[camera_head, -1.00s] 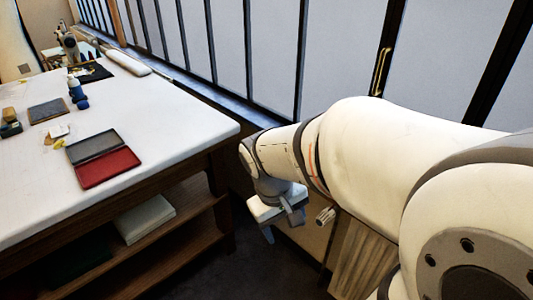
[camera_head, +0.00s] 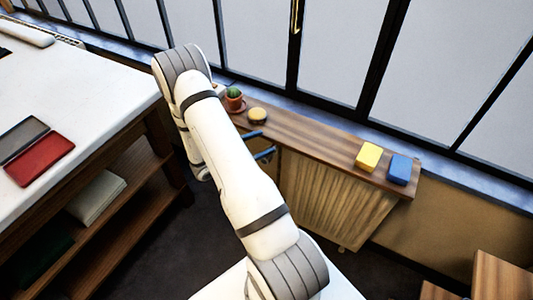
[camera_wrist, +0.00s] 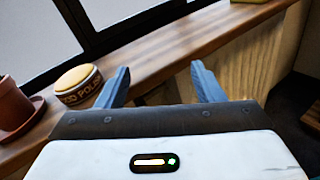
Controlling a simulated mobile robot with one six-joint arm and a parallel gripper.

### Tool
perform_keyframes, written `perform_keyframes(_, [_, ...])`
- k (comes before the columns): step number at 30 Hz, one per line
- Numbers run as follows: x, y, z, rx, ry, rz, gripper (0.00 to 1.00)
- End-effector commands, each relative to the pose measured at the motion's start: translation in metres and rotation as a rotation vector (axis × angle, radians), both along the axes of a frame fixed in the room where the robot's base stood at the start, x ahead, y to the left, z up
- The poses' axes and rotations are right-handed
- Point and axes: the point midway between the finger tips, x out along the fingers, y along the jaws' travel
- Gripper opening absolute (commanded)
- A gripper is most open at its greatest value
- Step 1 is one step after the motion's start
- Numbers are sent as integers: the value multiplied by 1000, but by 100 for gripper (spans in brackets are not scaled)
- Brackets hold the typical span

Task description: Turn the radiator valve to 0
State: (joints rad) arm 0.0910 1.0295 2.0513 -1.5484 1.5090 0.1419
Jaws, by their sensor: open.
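The radiator (camera_head: 330,200) is a pale ribbed panel under a wooden shelf (camera_head: 312,137) by the window in the head view. I see no valve in either present view; the radiator's left end is partly hidden behind my arm. My gripper (camera_head: 262,145) shows its blue fingers beside my arm, close to the shelf's left part. In the wrist view my gripper (camera_wrist: 160,70) is open, its two fingers wide apart with nothing between them but the shelf (camera_wrist: 155,55) behind. I cannot tell whether the fingers touch the shelf.
On the shelf stand a potted cactus (camera_head: 234,99), a yellow-lidded polish tin (camera_head: 257,115), a yellow block (camera_head: 368,157) and a blue block (camera_head: 399,169). The tin (camera_wrist: 78,86) is left of my fingers in the wrist view. A white-topped table (camera_head: 85,85) stands left.

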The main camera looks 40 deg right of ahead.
Motion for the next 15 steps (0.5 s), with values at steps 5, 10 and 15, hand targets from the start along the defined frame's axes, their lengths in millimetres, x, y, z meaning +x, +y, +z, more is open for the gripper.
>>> perform_keyframes(5, [11, -3, -46, -54, 108, 159, 61])
perform_keyframes(10, [14, 0, -93, -86, 187, 309, 61])
perform_keyframes(15, [11, 8, -134, -99, 241, 443, 61])
